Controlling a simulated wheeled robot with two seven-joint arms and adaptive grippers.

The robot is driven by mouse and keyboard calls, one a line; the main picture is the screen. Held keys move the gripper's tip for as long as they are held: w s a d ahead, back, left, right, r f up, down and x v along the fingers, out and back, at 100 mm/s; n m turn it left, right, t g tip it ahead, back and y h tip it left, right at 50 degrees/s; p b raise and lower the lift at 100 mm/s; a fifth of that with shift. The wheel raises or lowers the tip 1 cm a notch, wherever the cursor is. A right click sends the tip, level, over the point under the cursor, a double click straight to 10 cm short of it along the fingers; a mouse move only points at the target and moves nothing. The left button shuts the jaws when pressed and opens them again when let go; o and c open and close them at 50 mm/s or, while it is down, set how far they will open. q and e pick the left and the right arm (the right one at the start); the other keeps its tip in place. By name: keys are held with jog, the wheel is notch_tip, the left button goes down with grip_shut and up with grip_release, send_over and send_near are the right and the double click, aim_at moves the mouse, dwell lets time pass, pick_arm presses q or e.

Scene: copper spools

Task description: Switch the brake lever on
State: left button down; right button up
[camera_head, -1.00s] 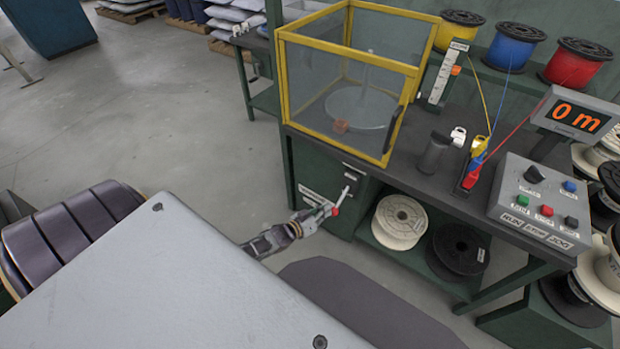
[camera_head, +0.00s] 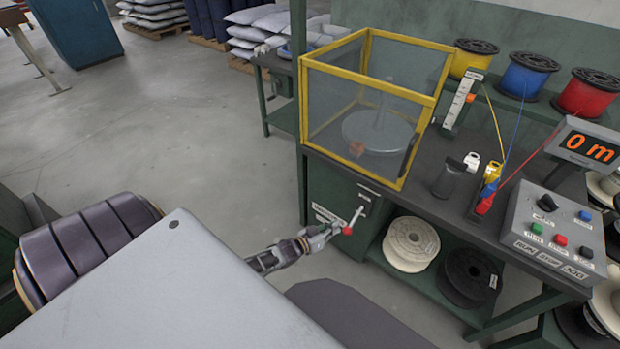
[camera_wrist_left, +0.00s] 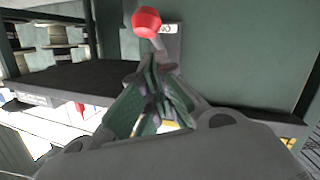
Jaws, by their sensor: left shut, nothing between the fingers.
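The brake lever is a pale rod (camera_head: 355,217) with a red knob (camera_head: 347,231) at its lower end. It juts from a small plate on the green cabinet front under the bench and slants down to the left. My left gripper (camera_head: 330,233) is just left of the knob, its fingers shut and empty. In the left wrist view, the red knob (camera_wrist_left: 146,22) shows beyond the shut fingertips (camera_wrist_left: 150,75), not between them. Whether the fingers touch the lever I cannot tell. My right gripper is not in view.
A yellow-framed guard box (camera_head: 305,110) stands on the bench above the lever. A white spool (camera_head: 411,244) and a black spool (camera_head: 470,277) sit on the shelf to the right. A control box (camera_head: 555,232) is at the right. Open floor (camera_head: 200,130) lies left.

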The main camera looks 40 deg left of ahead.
pick_arm(q)
jog(key=p+v, duration=0.1)
jog(key=v, duration=0.9)
jog(key=shift+f, duration=0.3)
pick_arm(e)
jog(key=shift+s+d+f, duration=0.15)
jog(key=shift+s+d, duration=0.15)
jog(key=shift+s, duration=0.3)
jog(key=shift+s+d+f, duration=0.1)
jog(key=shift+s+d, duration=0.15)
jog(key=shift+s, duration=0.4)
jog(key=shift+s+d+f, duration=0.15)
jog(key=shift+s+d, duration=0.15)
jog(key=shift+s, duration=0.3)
pick_arm(q)
jog(key=shift+s, duration=0.1)
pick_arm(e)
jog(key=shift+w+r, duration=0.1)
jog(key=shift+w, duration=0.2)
